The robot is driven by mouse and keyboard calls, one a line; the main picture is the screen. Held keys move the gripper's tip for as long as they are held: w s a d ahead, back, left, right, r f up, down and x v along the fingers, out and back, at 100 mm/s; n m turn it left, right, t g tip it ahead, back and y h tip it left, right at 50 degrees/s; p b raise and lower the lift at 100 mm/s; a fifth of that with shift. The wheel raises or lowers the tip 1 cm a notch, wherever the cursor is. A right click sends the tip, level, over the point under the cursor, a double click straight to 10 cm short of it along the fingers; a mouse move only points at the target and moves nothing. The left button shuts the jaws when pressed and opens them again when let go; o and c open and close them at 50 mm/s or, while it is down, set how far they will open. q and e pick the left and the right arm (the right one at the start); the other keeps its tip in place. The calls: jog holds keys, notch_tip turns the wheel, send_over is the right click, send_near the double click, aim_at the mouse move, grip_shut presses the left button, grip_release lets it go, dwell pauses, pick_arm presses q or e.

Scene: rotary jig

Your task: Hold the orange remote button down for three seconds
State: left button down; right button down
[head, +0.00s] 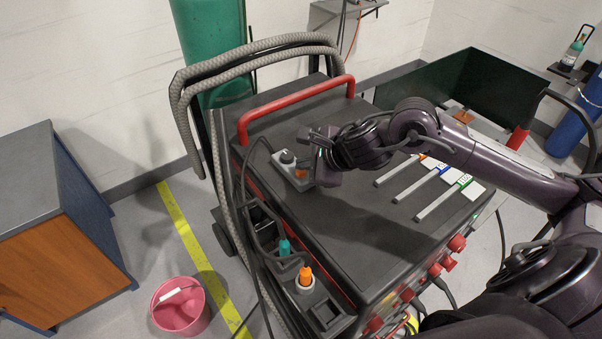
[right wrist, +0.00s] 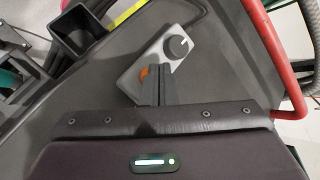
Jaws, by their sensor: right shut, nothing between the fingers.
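The remote (head: 287,168) is a small light grey box with a dark knob and an orange button (head: 301,173), lying on the dark top of the welding machine. In the right wrist view the remote (right wrist: 148,51) lies tilted, with the knob (right wrist: 178,47) to the upper right. My right gripper (right wrist: 158,70) is shut and empty, its fingertips over the button end. The orange button (right wrist: 144,73) shows partly beside the fingertips, which hide the rest. I cannot tell whether they touch or press it. My left gripper is not in view.
A red handle bar (head: 293,108) rises along the machine's back edge. Several electrode-like sticks (head: 443,201) lie on the top to the right. Grey hoses and cables run down the left side. A pink bucket (head: 181,306) stands on the floor.

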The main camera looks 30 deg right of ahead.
aim_at(305, 174)
jog(key=shift+f+b, duration=0.45)
jog(key=shift+b, duration=0.1)
dwell(0.8)
jog(key=shift+r, duration=0.15)
dwell(2.9)
jog(key=shift+r+p, duration=0.45)
jog(key=shift+r, duration=0.25)
jog(key=shift+r, duration=0.1)
jog(key=shift+r+p, duration=1.75)
jog(key=shift+r, duration=0.75)
jog(key=shift+f, duration=0.1)
